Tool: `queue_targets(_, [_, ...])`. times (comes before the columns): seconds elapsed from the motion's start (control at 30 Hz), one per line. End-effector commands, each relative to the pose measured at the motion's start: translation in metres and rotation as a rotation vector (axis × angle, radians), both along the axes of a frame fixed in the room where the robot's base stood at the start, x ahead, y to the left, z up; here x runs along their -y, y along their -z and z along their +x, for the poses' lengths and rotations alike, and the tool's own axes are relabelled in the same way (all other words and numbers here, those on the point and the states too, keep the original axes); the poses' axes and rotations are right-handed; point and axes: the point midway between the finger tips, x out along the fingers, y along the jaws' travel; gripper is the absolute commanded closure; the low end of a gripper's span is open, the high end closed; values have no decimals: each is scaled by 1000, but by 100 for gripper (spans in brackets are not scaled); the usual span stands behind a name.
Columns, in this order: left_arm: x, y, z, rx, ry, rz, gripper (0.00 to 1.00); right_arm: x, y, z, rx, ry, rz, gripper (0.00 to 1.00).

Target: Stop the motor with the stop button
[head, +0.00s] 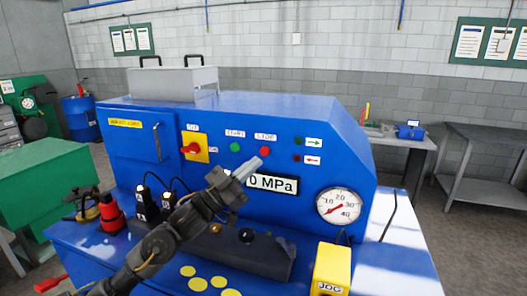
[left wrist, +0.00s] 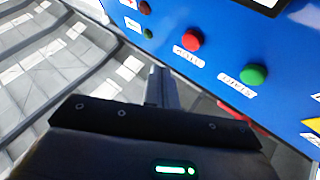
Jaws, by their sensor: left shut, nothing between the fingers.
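The red stop button (head: 265,151) is on the front face of the blue machine (head: 300,120), right of the green start button (head: 235,147). My left gripper (head: 254,166) is shut and empty, with its tips just below and slightly left of the stop button in the head view. In the left wrist view the stop button (left wrist: 190,40) shows up and to the right of my fingertips (left wrist: 158,75), with the start button (left wrist: 254,74) farther right. A gap shows between fingertips and button there. My right gripper is in neither view.
A yellow plate with a red rotary switch (head: 193,148) is left of the buttons. Below are the 0 MPa display (head: 275,183), a round gauge (head: 339,206) and a yellow JOG box (head: 331,270). A red-and-black object (head: 111,214) stands on the machine's left ledge.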

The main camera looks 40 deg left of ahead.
Motion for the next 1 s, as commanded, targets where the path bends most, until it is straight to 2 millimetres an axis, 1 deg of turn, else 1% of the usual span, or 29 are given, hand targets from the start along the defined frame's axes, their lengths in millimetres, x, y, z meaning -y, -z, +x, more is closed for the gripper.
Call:
queue_targets(0.1, [4,0,-10,-2,1,-1,100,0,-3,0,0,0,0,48])
queue_targets(0.27, [5,0,-15,-1,-1,-1,100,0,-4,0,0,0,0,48])
queue_targets(1.0, [5,0,-15,-1,0,0,100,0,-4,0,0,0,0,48])
